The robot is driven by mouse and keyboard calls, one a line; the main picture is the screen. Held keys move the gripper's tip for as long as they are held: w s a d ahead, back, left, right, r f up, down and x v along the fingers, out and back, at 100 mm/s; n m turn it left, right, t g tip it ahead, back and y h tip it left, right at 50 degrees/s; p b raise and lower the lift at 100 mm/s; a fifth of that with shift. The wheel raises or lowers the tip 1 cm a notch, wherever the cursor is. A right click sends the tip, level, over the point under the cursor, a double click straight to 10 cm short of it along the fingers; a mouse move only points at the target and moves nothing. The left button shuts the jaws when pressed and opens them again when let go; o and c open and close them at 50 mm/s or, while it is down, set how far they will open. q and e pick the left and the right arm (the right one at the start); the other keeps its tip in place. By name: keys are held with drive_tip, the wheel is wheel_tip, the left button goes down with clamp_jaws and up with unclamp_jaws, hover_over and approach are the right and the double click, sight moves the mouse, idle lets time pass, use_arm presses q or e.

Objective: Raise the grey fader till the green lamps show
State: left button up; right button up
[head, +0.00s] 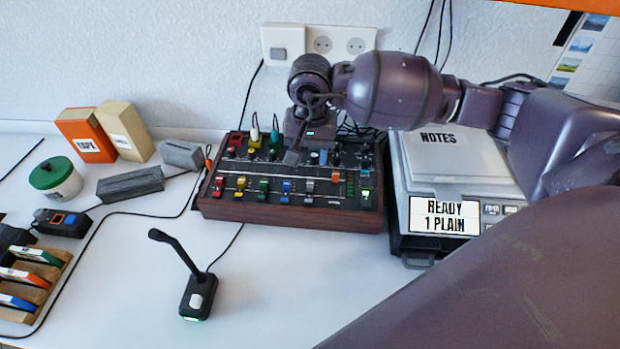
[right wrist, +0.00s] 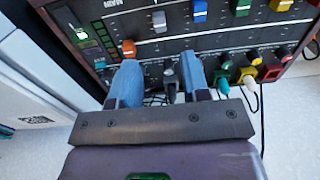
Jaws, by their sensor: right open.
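The grey fader (head: 309,186) is in the row of coloured faders on the wood-sided mixer (head: 290,217). It also shows in the right wrist view (right wrist: 159,20), beside the blue fader (right wrist: 199,10). A bright green light (head: 366,193) glows at the mixer's right end, and it shows at the left in the right wrist view (right wrist: 82,32). My right gripper (head: 292,156) is open over the mixer's upper part. In the right wrist view its fingers (right wrist: 160,66) are spread, short of the grey fader, with a dark grey plug or knob between them. My left gripper is out of view.
An orange cap (right wrist: 128,48) is close to one right finger. Cables with coloured plugs rise from the mixer's back. A gooseneck microphone (head: 190,275) stands in front, and a grey machine (head: 465,170) with a label is on the right. The front table is mostly clear.

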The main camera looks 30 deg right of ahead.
sight(311, 182)
wheel_tip(311, 182, down, 9)
drive_tip(key=shift+r+b, duration=0.2)
drive_tip(key=shift+b, duration=0.25)
clamp_jaws()
